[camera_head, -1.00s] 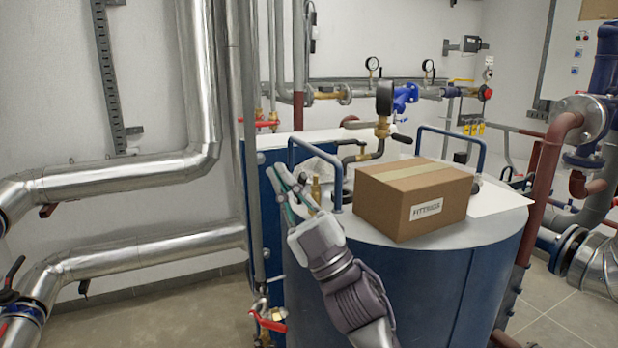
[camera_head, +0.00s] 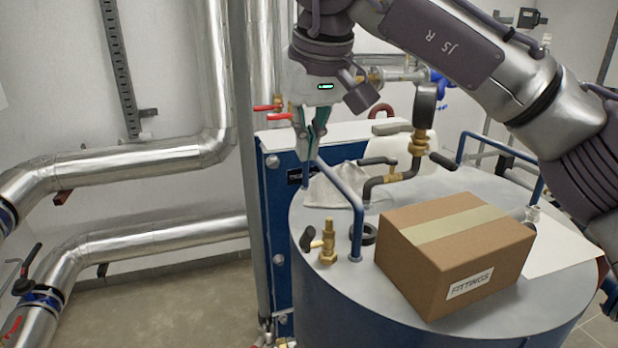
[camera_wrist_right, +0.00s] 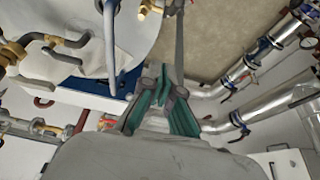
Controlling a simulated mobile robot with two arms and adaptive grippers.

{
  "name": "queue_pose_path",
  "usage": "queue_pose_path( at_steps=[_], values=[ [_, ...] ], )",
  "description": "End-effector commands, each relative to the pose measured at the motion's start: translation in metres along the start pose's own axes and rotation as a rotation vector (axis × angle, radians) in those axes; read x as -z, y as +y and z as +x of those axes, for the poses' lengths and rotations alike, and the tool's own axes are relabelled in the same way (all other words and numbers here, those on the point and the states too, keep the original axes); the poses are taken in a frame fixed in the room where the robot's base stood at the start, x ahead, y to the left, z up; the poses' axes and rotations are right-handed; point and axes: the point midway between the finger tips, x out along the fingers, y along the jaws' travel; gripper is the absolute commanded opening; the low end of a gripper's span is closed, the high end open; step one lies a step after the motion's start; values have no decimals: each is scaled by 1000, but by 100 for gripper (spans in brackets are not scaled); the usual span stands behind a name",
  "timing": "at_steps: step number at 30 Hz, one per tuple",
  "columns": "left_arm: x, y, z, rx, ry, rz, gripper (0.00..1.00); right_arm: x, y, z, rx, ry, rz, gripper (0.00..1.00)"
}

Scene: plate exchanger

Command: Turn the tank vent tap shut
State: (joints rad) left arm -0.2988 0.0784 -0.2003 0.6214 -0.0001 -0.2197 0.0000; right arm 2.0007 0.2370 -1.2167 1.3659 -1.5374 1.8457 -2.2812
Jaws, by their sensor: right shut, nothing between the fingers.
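A small brass tap (camera_head: 328,243) with a dark lever handle (camera_head: 311,238) stands upright on the grey tank top, left of the blue rail; I take it as the vent tap. It seems to show at the top edge in the right wrist view (camera_wrist_right: 149,8). My right gripper (camera_head: 305,158) points down from above, empty, its green-padded fingers together. In the picture it is above the tap, beside the upper end of the blue rail, apart from the tap. The fingers also show in the right wrist view (camera_wrist_right: 160,82). My left gripper is out of view.
A cardboard box (camera_head: 456,252) sits on the tank top (camera_head: 345,300), right of the tap. The blue rail (camera_head: 345,195) rises close by the tap. Silver pipes (camera_head: 120,168) run at left.

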Motion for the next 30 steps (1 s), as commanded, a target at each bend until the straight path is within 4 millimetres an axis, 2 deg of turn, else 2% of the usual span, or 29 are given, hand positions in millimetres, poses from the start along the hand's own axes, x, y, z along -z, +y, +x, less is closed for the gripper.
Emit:
queue_pose_path(
  at_steps=[5, 15, 22, 30],
  values=[
    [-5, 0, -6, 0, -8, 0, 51, -1, -1, 26, 3, -5, -3, 0],
    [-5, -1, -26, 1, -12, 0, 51, -1, -2, 98, 6, -7, -2, 0],
    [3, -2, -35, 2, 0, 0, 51, -30, -2, 102, 7, -1, -2, 0],
    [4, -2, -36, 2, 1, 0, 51, -40, -2, 106, 7, -1, 1, 0]
  ],
)
